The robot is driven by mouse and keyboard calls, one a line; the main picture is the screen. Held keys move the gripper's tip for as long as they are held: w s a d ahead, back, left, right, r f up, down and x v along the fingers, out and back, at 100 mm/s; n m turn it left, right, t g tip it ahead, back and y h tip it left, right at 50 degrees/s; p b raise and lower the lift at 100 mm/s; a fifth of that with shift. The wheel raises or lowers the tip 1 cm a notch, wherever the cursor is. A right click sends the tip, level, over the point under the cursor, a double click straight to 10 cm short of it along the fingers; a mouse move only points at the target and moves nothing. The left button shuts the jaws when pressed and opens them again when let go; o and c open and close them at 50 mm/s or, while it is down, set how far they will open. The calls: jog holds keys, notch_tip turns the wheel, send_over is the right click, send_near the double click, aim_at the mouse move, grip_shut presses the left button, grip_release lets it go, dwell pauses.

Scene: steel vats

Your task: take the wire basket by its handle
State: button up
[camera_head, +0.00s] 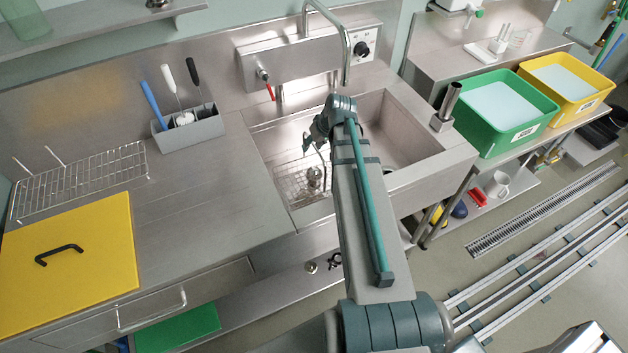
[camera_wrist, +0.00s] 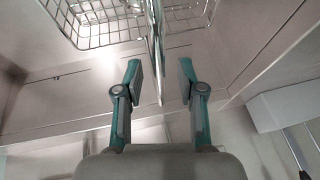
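The wire basket (camera_head: 297,187) is in the left part of the steel sink, partly behind my arm in the head view. In the wrist view its wire mesh (camera_wrist: 100,35) fills the top. A thin metal bar, apparently its handle (camera_wrist: 155,50), runs down from the top edge into the gap between my fingers in the picture. My gripper (camera_wrist: 158,78) is open, one finger on each side of the bar, and neither visibly touches it. I cannot tell how deep the bar is between them. In the head view my gripper (camera_head: 311,138) is above the basket, small and partly hidden.
The sink (camera_head: 405,133) has raised steel edges, and its tap (camera_head: 347,50) arches behind my arm. A grey holder (camera_head: 190,130) with tools and a wire rack (camera_head: 80,180) stand to the left. Green (camera_head: 505,140) and yellow (camera_head: 575,115) tubs stand to the right.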

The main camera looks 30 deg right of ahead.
jog(key=shift+f, duration=0.25)
dwell(0.3)
jog(key=shift+c, duration=0.2)
grip_shut()
dwell(0.4)
